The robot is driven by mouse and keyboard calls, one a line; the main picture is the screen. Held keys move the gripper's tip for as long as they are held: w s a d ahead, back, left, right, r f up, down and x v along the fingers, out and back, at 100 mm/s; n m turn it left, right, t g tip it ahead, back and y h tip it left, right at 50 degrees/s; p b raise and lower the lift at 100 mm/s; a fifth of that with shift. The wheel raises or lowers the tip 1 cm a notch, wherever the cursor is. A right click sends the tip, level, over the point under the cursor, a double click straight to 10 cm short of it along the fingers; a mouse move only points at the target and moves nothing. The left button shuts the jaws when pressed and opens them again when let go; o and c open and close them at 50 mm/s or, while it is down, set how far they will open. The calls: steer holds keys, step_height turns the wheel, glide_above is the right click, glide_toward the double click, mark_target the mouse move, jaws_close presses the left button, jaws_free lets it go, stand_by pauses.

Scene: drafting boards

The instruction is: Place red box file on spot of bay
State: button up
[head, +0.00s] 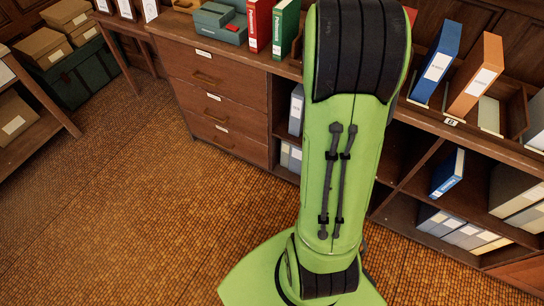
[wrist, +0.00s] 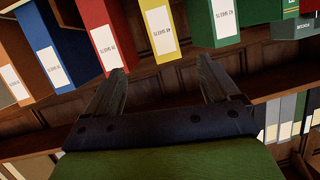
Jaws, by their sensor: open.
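A red box file (wrist: 100,35) with a white label shows in the wrist view, in a row between a blue file (wrist: 60,40) and a yellow file (wrist: 158,28). A thin red sliver (head: 410,15) shows beside my arm in the head view. Another red box file (head: 258,25) stands on the cabinet top left of my arm, beside a green file (head: 285,28). My gripper (wrist: 160,68) is open with nothing between its fingers; the red file's end appears near the left fingertip. My arm hides the gripper in the head view. I cannot tell which bay spot is meant.
A blue file (head: 436,65) and an orange file (head: 476,75) stand right of my arm. A wooden divider (head: 515,112) and a small letter tag (head: 452,122) are near the counter edge. Open shelves below hold a blue file (head: 448,175). The floor at left is clear.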

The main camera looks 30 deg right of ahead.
steer(key=a+r+n+y, duration=0.3)
steer(key=a+n+y, duration=0.15)
steer(key=a, duration=1.25)
steer(key=s+a+f+n+g+y, duration=0.1)
steer(key=s+a+n+y, duration=0.6)
steer(key=s+a, duration=1)
steer(key=shift+s+a+f+n+g, duration=0.2)
steer(key=shift+a+f+n+g, duration=0.35)
steer(key=shift+a, duration=0.7)
steer(key=shift+r, duration=0.15)
